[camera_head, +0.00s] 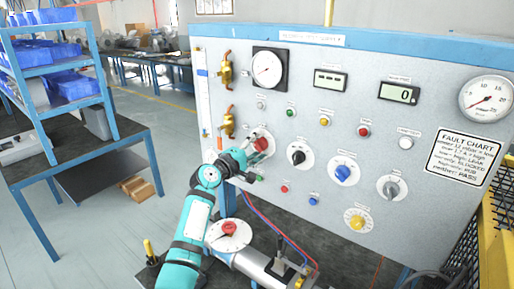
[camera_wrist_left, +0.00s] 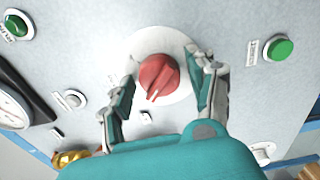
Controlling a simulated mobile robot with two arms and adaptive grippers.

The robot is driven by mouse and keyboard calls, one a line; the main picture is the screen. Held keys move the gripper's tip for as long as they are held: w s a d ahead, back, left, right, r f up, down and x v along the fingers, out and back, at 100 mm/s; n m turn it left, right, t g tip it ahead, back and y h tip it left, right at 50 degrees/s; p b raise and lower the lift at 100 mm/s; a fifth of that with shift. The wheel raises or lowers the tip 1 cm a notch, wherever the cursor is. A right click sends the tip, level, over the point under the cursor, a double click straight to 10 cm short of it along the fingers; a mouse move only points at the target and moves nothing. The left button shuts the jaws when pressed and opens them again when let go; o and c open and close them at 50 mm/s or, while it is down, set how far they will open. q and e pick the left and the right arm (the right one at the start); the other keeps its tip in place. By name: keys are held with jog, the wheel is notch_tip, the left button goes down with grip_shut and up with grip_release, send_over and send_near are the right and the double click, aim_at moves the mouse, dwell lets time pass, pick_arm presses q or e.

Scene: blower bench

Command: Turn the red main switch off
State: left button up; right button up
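The red main switch (camera_head: 262,143) is a rotary knob on a round white plate, left of centre on the panel. In the left wrist view the red knob (camera_wrist_left: 158,78) fills the middle, with a pale pointer line toward its lower left end. My left gripper (camera_head: 250,158) is at the panel by this knob and partly covers its plate. In the wrist view its fingers (camera_wrist_left: 165,72) are open, one on each side of the knob. A gap shows at the right finger; at the left finger I cannot tell whether it touches. My right gripper is not in view.
A black knob (camera_head: 299,155), a blue knob (camera_head: 344,173) and small coloured buttons sit right of the switch. Brass valves (camera_head: 227,124) are to its left. A pipe with a red handle (camera_head: 230,229) lies below. A green button (camera_wrist_left: 280,49) is near the right finger.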

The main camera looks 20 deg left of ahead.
pick_arm(q)
jog(key=shift+o, duration=0.4)
jog(key=v, duration=1.2)
